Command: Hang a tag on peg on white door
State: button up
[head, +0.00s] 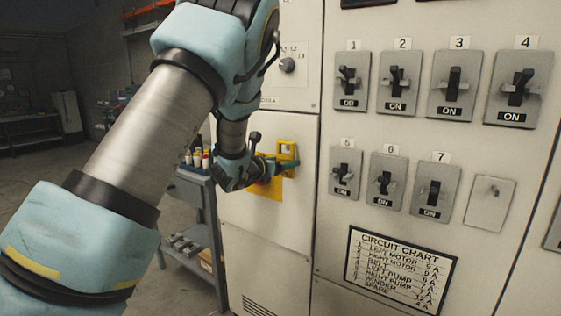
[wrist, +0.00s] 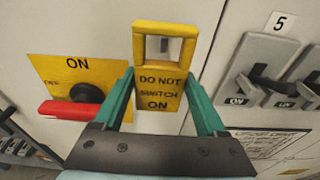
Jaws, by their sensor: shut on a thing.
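The yellow tag (wrist: 158,90), marked "DO NOT SWITCH ON", is upright between the teal fingers of my gripper (wrist: 161,76), which is shut on it. Its square window is at the top. A small grey peg (wrist: 165,46) shows through the window against the white door (wrist: 192,25); I cannot tell whether it passes through the window. In the head view, the tag (head: 288,147) is in front of the white door (head: 265,240), held by my gripper (head: 284,165).
A yellow switch plate (wrist: 50,70) with a red handle (wrist: 72,109) is left of the tag. Breaker switches (wrist: 272,70) stand on the panel to the right. A knob (head: 286,65) is above. A cart (head: 190,240) stands left of the cabinet.

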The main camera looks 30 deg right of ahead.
jog(key=shift+w+d, duration=0.25)
jog(key=shift+d, duration=0.2)
jog(key=shift+w+d+f+b, duration=0.25)
jog(key=shift+d+f+b, duration=0.15)
jog(key=shift+f+b, duration=0.15)
jog(key=shift+w+d+b, duration=0.1)
jog(key=shift+d+b, duration=0.05)
jog(key=shift+b, duration=0.4)
jog(key=o, duration=1.3)
jog(key=shift+c, duration=0.2)
